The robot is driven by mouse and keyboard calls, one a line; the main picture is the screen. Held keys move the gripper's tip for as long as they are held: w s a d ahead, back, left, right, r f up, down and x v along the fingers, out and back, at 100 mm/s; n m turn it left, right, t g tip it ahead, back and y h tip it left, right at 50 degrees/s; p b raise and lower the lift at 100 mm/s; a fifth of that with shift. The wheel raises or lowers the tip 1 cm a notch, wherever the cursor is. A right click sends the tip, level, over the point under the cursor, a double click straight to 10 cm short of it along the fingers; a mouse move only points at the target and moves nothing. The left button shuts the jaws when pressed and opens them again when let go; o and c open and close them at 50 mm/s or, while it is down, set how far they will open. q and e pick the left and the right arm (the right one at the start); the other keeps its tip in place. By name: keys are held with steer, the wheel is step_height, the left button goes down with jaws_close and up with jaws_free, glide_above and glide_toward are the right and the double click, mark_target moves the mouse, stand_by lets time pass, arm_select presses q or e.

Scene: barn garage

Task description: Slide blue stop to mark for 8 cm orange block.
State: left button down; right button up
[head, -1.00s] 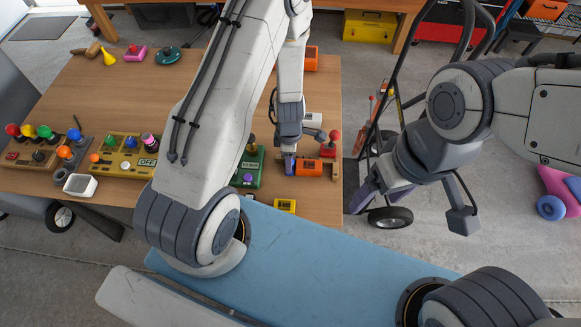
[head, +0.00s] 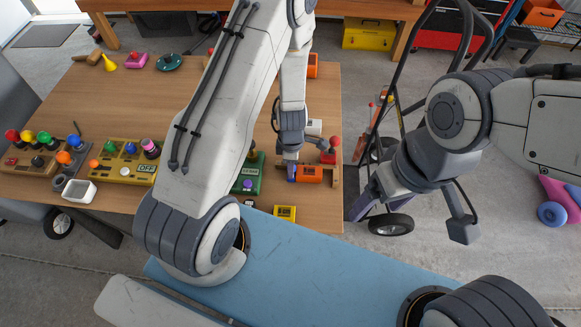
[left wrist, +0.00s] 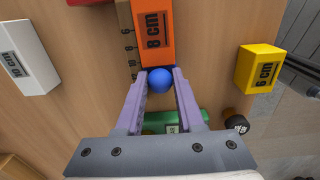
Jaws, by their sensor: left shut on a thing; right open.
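The orange block (left wrist: 153,32), labelled 8 cm, lies along a wooden rule (left wrist: 128,35) with printed marks in the left wrist view. The block also shows in the head view (head: 310,174). The stop's round blue knob (left wrist: 160,79) is at the block's near end; whether the stop touches the block is hidden. My left gripper (left wrist: 161,78) is shut on the blue stop, one finger on each side of the knob. It is over the rule in the head view (head: 291,171). My right gripper (head: 362,207) is open and empty, off the table's right side.
A yellow 6 cm block (left wrist: 260,69) and a white 10 cm block (left wrist: 28,58) lie on either side. A green box (head: 247,178) stands left of my left gripper. A red-knobbed part (head: 333,143) rises at the rule's right end. Control boxes (head: 125,160) stand on the table's left.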

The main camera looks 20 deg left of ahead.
mark_target(302, 172)
arm_select(q)
steer(key=shift+w+d+f+p, duration=0.2)
steer(key=shift+d+p, duration=0.4)
steer(key=shift+d, duration=0.2)
steer(key=shift+w+d+f+p, duration=0.1)
steer(key=shift+w+d+p, duration=0.1)
steer(key=shift+d+p, duration=0.5)
steer(key=shift+d, duration=0.15)
steer(key=c, duration=0.7)
jaws_free()
steer(key=shift+s, duration=0.15)
steer(key=shift+r, duration=0.1)
